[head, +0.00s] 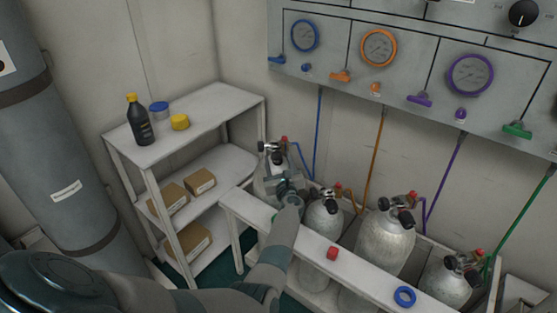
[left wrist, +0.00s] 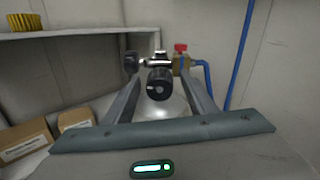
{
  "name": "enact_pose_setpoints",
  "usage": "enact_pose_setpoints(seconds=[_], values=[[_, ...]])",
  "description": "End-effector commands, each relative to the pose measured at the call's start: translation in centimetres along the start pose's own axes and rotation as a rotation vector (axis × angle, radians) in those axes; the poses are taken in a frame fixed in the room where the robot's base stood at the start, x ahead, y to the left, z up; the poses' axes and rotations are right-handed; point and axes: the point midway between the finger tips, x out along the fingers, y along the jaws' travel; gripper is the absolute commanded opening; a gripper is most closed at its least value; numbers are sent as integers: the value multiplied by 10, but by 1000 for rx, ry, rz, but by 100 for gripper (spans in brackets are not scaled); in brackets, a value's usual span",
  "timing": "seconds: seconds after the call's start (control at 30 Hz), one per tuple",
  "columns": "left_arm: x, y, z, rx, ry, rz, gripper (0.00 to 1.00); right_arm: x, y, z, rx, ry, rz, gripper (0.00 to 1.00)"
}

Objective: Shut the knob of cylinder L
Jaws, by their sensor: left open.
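The leftmost cylinder (head: 262,187) stands at the left end of the rack, with a blue hose at its valve; I can read no letter on it. My left gripper (head: 283,182) is in front of its upper part and hides some of it. In the left wrist view the open fingers (left wrist: 160,100) point at the valve. A round black knob (left wrist: 159,84) faces the camera between them, with no clear contact. A second black knob (left wrist: 130,62) sits to its left, and a red cap (left wrist: 181,48) on brass to its right. My right gripper is not in view.
More cylinders (head: 385,240) stand to the right in the white rack. A red block (head: 332,253) and a blue ring (head: 404,296) lie on its front rail. A shelf (head: 225,105) with a bottle and boxes stands left. The gauge panel (head: 420,60) hangs above.

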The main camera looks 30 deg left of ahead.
Motion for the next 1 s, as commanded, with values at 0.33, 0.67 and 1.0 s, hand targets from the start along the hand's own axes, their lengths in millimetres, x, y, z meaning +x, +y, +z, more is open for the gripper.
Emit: enact_pose_setpoints(seconds=[0.33,0.67,1.0], values=[[0,0,0,1,0,1,10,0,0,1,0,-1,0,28],[0,0,0,65,-3,1,10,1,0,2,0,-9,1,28],[0,-1,-1,283,-12,0,10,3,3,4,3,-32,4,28]])
